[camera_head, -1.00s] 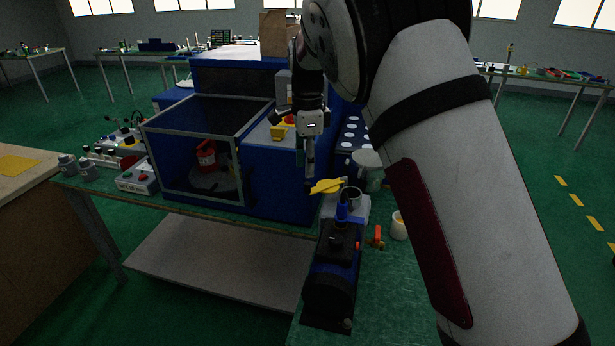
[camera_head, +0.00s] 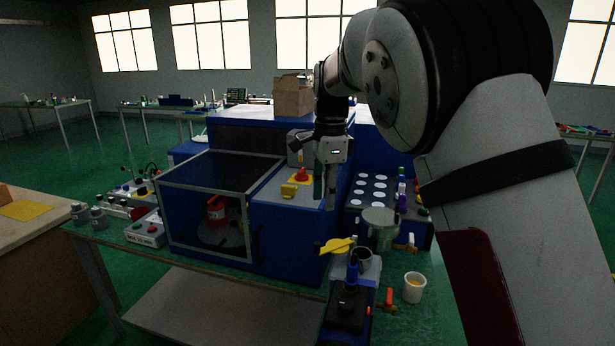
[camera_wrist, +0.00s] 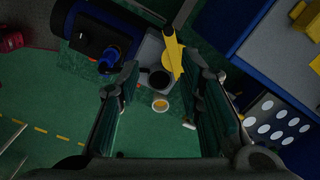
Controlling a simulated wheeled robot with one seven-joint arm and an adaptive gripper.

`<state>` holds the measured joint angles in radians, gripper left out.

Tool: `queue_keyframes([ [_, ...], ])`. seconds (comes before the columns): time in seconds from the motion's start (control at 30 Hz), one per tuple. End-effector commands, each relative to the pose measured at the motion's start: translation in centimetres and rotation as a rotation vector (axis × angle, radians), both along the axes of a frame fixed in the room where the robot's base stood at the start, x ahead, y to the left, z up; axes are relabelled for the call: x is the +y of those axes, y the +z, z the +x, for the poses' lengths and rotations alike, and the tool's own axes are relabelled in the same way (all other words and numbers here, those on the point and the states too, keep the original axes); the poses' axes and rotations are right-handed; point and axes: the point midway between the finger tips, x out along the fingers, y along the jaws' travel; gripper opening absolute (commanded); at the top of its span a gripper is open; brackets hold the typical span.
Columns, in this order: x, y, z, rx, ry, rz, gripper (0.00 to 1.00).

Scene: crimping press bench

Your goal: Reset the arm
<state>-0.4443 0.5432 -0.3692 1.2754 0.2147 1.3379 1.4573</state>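My gripper (camera_head: 325,188) hangs pointing down from my arm, in front of the blue press machine (camera_head: 295,225) and above the green bench. In the wrist view my gripper (camera_wrist: 165,105) has its two fingers wide apart with nothing between them touching the pads. Below them, well apart, are a yellow lever (camera_wrist: 173,52) on a grey block, a dark round cup and a white cup (camera_wrist: 160,104) with yellow contents. The yellow lever also shows in the head view (camera_head: 337,245), just below the fingertips.
A blue pump-like device (camera_head: 348,300) and the white cup (camera_head: 414,287) stand near the bench front. A rack with white discs (camera_head: 370,192) and several bottles stand to the right of the machine. A grey control box (camera_head: 146,231) is at left.

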Motion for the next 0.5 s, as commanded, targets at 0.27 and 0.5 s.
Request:
queue_keyframes([
  [0.27,-5.7,5.6,-7.5,-0.097,0.276,0.057,0.34],
  [0.5,-9.1,7.7,-15.5,-0.198,0.558,0.039,0.34],
])
